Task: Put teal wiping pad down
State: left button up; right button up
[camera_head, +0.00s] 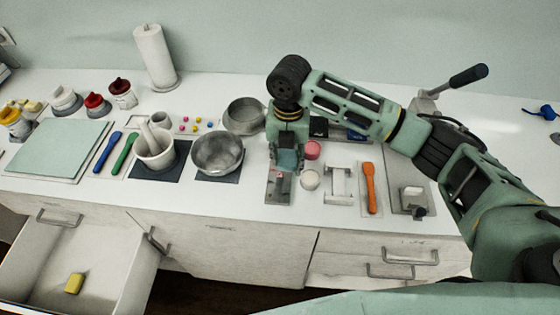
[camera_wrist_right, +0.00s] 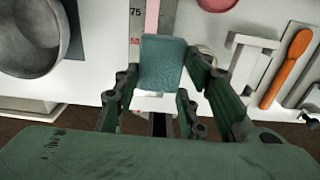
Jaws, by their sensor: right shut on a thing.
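My right gripper (camera_head: 287,164) is shut on the teal wiping pad (camera_head: 288,158), over the middle of the worktop. In the right wrist view the teal wiping pad (camera_wrist_right: 162,62) sits between the two green fingers. It is above a grey strip (camera_head: 279,192) with markings; a pink piece (camera_wrist_right: 152,17) shows on the strip just beyond the pad. I cannot tell whether the pad touches the strip. My left gripper is out of view.
Left of the strip are a metal bowl (camera_head: 218,153) and mortar (camera_head: 155,148). To its right are a pink round item (camera_head: 312,150), a white jar (camera_head: 310,179), a white frame (camera_head: 338,184) and an orange spatula (camera_head: 370,188). An open drawer (camera_head: 110,262) holds a yellow block (camera_head: 74,283).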

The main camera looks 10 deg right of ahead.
aim_at(280, 174)
jog(key=shift+w+a+f, duration=0.7)
jog(key=shift+a, duration=0.05)
notch_tip(280, 174, down, 3)
jog(key=shift+f+p, duration=0.1)
jog(key=shift+p, duration=0.9)
jog(key=shift+f, duration=0.35)
jog(key=shift+f, duration=0.15)
jog(key=o, duration=1)
